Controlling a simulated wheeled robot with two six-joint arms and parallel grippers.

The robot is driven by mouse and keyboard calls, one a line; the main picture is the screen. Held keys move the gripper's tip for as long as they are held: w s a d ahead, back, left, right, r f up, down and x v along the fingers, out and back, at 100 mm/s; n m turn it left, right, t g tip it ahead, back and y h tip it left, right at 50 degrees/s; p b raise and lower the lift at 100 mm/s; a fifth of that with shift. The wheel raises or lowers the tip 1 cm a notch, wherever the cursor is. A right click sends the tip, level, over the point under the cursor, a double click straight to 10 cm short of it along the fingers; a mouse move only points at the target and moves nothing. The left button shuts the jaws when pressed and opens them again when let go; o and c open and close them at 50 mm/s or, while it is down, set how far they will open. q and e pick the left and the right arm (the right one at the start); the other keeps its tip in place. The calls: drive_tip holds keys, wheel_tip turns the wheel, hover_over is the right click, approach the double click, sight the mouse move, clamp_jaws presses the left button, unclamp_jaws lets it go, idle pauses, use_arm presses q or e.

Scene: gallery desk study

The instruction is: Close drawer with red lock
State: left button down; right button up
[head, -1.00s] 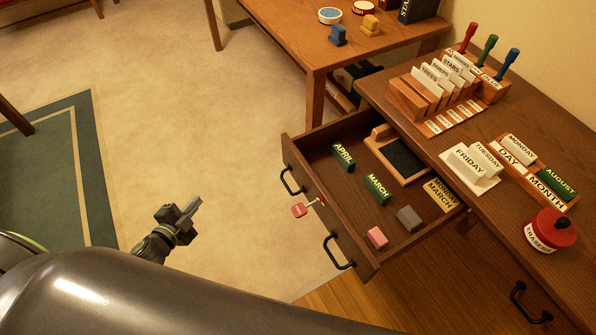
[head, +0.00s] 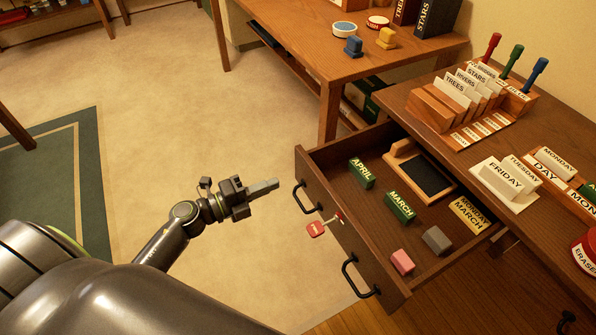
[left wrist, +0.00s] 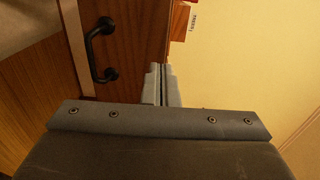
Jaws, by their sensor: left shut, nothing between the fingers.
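The open wooden drawer (head: 352,247) sticks out from the desk at the right, with two black handles on its front. A red lock tag (head: 316,229) hangs on a key at the middle of the front. My left gripper (head: 264,187) is shut and empty, a short way left of the drawer front near the far handle (head: 300,197). In the left wrist view, my shut fingers (left wrist: 162,85) point past the edge of the drawer front (left wrist: 128,40), and a black handle (left wrist: 98,48) shows at upper left. My right gripper is not in view.
The drawer holds green APRIL (head: 361,173) and MARCH (head: 399,206) blocks, a pink block (head: 402,262), a grey block (head: 436,240) and a dark pad (head: 420,178). A second table (head: 300,30) stands behind. Floor left of the drawer is clear.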

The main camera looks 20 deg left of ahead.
sight(309, 169)
use_arm(q)
drive_tip(key=x, duration=0.6)
drive_tip(key=shift+w+d, duration=0.15)
drive_tip(key=shift+w, duration=0.1)
drive_tip(key=shift+w+d, duration=0.45)
drive_tip(key=shift+w, duration=0.15)
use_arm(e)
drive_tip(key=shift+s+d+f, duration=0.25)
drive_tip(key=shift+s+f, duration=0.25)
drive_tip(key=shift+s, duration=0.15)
use_arm(q)
drive_tip(key=shift+w+p, duration=0.1)
drive_tip(key=shift+p, duration=0.2)
